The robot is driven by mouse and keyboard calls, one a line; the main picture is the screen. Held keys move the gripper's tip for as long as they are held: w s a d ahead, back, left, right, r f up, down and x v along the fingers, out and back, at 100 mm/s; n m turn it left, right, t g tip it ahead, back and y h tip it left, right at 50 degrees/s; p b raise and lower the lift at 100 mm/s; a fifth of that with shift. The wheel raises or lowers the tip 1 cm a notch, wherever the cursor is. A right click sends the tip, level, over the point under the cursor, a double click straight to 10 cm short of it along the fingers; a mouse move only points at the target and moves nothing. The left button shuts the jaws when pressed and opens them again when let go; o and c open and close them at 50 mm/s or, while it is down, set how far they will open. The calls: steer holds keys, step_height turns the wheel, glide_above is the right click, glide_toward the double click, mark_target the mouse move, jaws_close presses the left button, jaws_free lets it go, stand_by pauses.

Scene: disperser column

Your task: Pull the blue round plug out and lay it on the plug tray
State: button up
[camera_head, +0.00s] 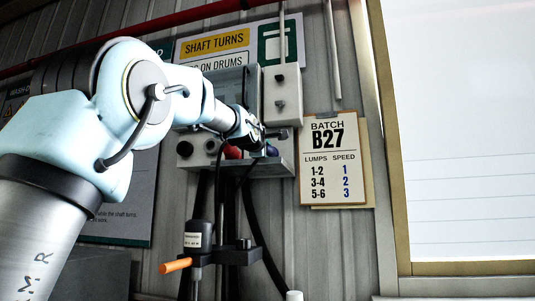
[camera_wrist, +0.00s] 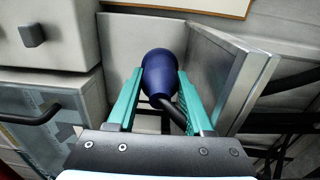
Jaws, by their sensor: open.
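The blue round plug (camera_wrist: 158,75) is in the wrist view, between the two teal fingers of my gripper (camera_wrist: 157,95). A dark cable runs down from it to the right. The fingers are open, one on each side and close to the plug; I cannot tell whether they touch it. In the head view the blue plug (camera_head: 271,150) shows small at the right of the wall panel's lower shelf, beside my gripper (camera_head: 262,137). A red plug (camera_head: 233,152) is to its left. I cannot make out the plug tray for certain.
A grey wall box (camera_head: 283,93) with knobs hangs just above the plug. A metal side plate (camera_wrist: 232,80) stands close to the right finger. A batch clipboard (camera_head: 334,160) hangs to the right. A mixer with an orange handle (camera_head: 175,265) and hanging cables is below.

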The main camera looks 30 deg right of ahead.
steer(key=b+v, duration=0.5)
steer(key=v, duration=0.5)
steer(key=shift+s+a, duration=0.2)
